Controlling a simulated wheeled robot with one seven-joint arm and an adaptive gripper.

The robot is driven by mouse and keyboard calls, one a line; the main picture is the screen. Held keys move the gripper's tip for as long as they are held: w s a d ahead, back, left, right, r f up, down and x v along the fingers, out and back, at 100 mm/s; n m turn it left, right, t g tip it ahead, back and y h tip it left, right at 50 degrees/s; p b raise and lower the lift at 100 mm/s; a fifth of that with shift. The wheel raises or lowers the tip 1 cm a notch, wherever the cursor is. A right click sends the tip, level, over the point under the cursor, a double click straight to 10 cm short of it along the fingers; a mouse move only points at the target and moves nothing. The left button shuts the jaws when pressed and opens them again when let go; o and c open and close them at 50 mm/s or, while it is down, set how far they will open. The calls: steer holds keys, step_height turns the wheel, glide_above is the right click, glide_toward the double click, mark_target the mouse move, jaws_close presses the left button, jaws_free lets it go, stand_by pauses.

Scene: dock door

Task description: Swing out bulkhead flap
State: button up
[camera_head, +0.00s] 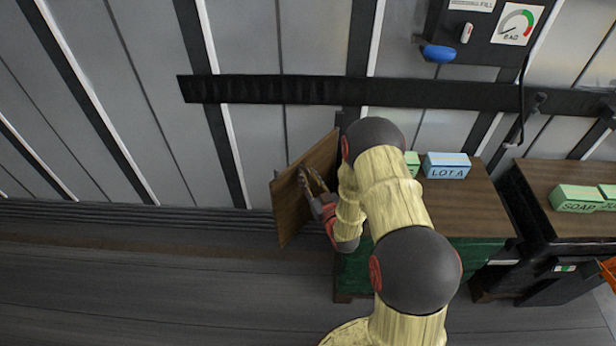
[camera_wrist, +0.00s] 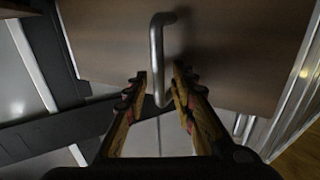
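The bulkhead flap (camera_head: 288,208) is a brown wooden panel at the left end of a green cabinet, standing at an angle to it. In the wrist view the flap (camera_wrist: 225,45) fills the upper middle, with a grey metal bar handle (camera_wrist: 157,50) on its face. My gripper (camera_head: 310,172) is at the flap's face. In the wrist view my gripper (camera_wrist: 157,84) has one finger on each side of the handle's lower end, with narrow gaps showing. The fingers look open. My arm hides part of the flap's right side and the cabinet.
The green cabinet (camera_head: 472,252) has a brown top (camera_head: 465,205) bearing a blue LOT A box (camera_head: 447,166) and a green box (camera_head: 412,162). Another bench with green boxes (camera_head: 577,198) is at the right. A black rail (camera_head: 270,90) crosses the wall. Floor (camera_head: 130,290) at left is clear.

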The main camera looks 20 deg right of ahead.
steer(key=s, duration=1.1)
steer(key=shift+s, duration=0.4)
steer(key=shift+d, duration=0.1)
